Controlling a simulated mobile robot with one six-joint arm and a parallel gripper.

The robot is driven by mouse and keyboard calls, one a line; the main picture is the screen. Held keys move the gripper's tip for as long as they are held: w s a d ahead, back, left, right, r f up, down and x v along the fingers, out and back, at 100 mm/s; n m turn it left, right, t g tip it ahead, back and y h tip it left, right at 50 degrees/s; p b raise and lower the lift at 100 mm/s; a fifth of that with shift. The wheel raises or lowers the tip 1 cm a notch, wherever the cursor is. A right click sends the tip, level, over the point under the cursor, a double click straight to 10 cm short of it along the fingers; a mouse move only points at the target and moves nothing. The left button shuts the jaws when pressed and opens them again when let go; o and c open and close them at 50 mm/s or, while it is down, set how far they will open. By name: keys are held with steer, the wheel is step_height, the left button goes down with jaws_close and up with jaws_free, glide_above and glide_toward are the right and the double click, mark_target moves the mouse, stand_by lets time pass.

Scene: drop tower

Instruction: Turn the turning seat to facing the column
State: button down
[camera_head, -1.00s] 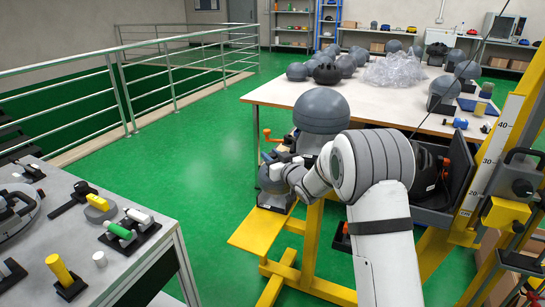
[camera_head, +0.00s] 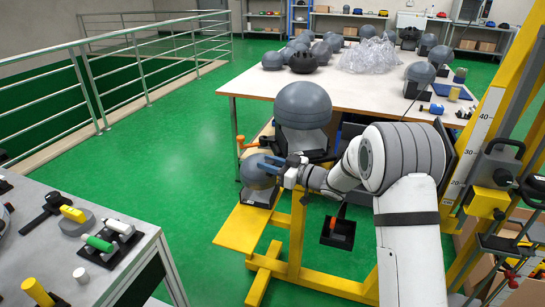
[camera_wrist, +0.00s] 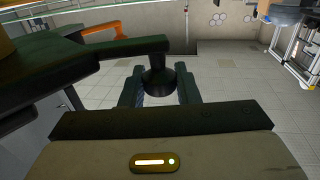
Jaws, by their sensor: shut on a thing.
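The turning seat (camera_head: 304,143) is a dark support under a large grey dome (camera_head: 304,104), on a yellow frame in the head view. An orange lever (camera_head: 243,143) sticks out at its left. My gripper (camera_head: 276,162) is at the seat's near left side. In the wrist view my gripper (camera_wrist: 157,88) is shut on a dark round knob (camera_wrist: 157,75) under a dark bar (camera_wrist: 125,47). The orange lever (camera_wrist: 112,34) shows behind that bar. The yellow column (camera_head: 483,140) with a scale stands at the right. Which way the seat faces is hard to tell.
A smaller grey dome (camera_head: 257,170) sits on the yellow platform (camera_head: 240,226), close to my gripper. A white table (camera_head: 255,84) with helmets stands behind. A grey bench (camera_head: 110,272) is at the lower left. Green floor (camera_head: 165,165) lies clear between.

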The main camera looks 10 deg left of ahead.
steer(key=shift+d, duration=0.2)
steer(key=c, duration=1.1)
jaws_free()
steer(key=shift+a, duration=0.1)
steer(key=v, duration=0.8)
